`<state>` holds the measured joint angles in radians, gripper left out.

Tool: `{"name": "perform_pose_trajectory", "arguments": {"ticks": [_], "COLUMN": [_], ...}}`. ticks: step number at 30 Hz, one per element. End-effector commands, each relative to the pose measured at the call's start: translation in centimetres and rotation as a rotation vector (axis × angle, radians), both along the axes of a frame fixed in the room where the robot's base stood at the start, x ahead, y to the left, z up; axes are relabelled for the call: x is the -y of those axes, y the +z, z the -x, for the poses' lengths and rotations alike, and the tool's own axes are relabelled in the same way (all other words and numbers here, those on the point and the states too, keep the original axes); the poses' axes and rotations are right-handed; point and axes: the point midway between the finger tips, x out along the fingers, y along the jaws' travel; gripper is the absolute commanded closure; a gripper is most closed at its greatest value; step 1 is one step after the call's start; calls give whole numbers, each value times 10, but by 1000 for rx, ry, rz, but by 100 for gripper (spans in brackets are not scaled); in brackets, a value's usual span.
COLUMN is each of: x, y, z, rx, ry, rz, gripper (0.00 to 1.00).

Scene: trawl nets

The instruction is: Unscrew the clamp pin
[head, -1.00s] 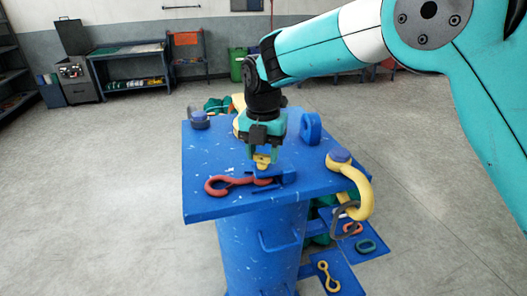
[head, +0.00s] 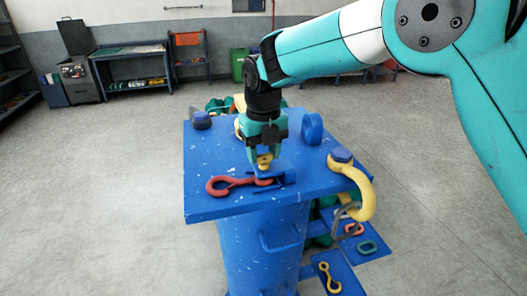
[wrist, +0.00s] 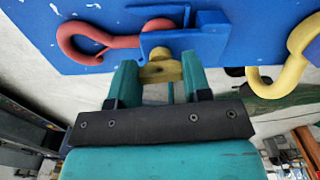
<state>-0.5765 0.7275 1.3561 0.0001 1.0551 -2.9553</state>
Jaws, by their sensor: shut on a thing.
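The yellow clamp pin (head: 265,162) stands at the blue clamp bracket (head: 287,178) on the blue table top (head: 215,150). My gripper (head: 264,158) points down at it, with its teal fingers shut on the pin's head. The wrist view also shows the yellow pin head (wrist: 160,68) between the two fingertips, against the blue bracket (wrist: 190,40). A red hook (head: 228,184) lies on the table with its right end at the bracket. The pin's shank is hidden, so I cannot tell how far it is threaded in.
A yellow hook (head: 358,188) hangs over the table's right edge under a blue knob. A blue ring (head: 312,129) stands behind the bracket, and a dark shackle (head: 201,120) sits at the back left. Lower blue shelves (head: 340,276) hold links. The left front of the table is clear.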

Motion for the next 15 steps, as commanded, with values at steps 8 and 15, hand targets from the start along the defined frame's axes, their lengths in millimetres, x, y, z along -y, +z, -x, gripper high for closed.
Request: {"name": "perform_pose_trajectory", "arguments": {"ticks": [8, 15], "x": [1, 1], "y": [-7, -7], "z": [3, 3], "rx": [-13, -13], "ry": [18, 17], "rz": [8, 8], "gripper": [79, 51]}}
